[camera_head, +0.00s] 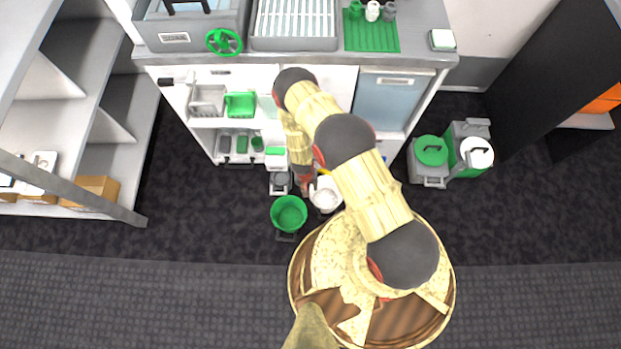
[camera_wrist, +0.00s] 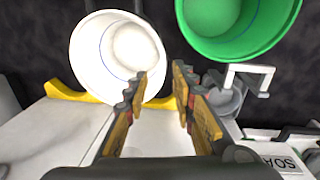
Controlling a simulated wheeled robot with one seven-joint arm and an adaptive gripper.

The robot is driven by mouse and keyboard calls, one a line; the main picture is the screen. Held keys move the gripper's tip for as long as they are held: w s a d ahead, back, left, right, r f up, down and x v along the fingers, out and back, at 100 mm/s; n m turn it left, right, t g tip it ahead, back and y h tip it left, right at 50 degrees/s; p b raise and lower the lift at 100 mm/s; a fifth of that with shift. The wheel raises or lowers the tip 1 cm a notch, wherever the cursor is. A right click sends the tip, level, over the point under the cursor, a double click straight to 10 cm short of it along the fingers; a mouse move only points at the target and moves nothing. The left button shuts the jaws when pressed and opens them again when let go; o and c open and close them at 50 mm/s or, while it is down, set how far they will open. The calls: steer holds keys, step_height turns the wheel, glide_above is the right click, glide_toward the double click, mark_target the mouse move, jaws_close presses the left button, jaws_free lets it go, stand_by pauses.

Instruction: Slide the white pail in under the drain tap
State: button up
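The white pail (camera_head: 325,194) stands on the dark floor in front of the open lower part of the bench, just right of my gripper (camera_head: 306,188). In the wrist view the white pail (camera_wrist: 84,52) is at upper left, its open mouth facing the camera. My gripper (camera_wrist: 162,80) is open, its two fingers apart. The left fingertip overlaps the pail's near right rim; I cannot tell whether it touches. Nothing shows clasped between the fingers. I cannot make out the drain tap; my arm covers part of the bench front.
A green pail (camera_head: 289,212) stands close to the left; it also shows in the wrist view (camera_wrist: 235,45). A smaller grey vessel (camera_head: 280,184) is behind it. A yellow piece (camera_wrist: 62,92) lies beside the white pail. Green-lidded bins (camera_head: 431,152) stand right.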

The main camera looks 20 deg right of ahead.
steer(key=shift+a+r, duration=0.15)
steer(key=shift+r, duration=1.4)
